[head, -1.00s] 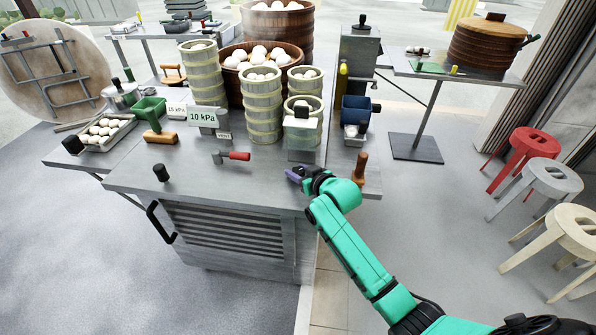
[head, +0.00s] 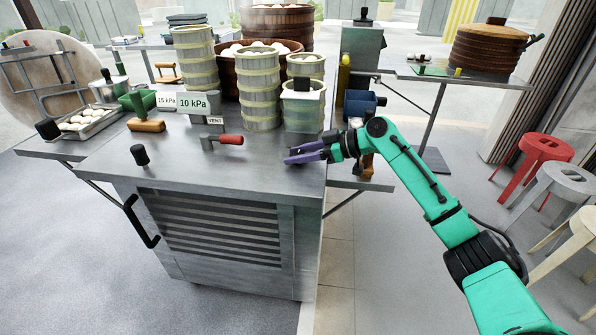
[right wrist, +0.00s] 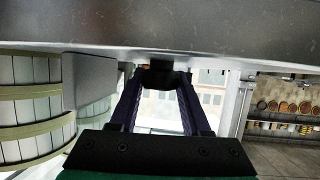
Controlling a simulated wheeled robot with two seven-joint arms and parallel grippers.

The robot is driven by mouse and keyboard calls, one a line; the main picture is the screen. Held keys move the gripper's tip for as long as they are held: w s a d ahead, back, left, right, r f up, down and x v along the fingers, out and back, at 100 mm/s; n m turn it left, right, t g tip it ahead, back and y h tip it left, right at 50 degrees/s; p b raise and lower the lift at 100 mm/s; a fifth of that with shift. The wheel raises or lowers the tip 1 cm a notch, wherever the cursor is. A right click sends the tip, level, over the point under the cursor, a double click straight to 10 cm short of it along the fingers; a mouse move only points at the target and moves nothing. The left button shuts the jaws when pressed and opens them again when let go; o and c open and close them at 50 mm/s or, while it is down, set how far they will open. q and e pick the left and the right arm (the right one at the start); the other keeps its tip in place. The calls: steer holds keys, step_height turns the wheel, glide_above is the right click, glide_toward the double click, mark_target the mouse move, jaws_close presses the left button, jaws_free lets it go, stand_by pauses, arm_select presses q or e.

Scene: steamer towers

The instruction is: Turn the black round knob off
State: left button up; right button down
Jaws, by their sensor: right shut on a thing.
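A black round knob (head: 140,155) stands on the left front of the grey metal cart top (head: 215,172). My right gripper (head: 288,156) is low over the right front of this top, well to the right of that knob, with its purple fingers pointing left. In the right wrist view, a dark thing (right wrist: 160,76) shows between the fingertips, against the grey surface. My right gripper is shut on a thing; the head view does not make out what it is. My left gripper is out of view.
A red-handled lever (head: 230,140) lies between knob and gripper. Steamer towers (head: 260,85) stand behind, beside a green 10 kPa sign (head: 194,103) and a VENT label (head: 215,120). A tray of buns (head: 85,120) is at the left. The front of the top is mostly clear.

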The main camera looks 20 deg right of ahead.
steer(key=shift+n+g+y+b, duration=0.4)
steer(key=shift+n+g+b, duration=0.15)
steer(key=shift+n+g, duration=0.15)
steer(key=shift+c, duration=1.8)
jaws_free()
steer(key=b+v, duration=0.1)
steer(key=v, duration=1.3)
steer(key=shift+d+r, duration=0.2)
steer(key=shift+d, duration=0.05)
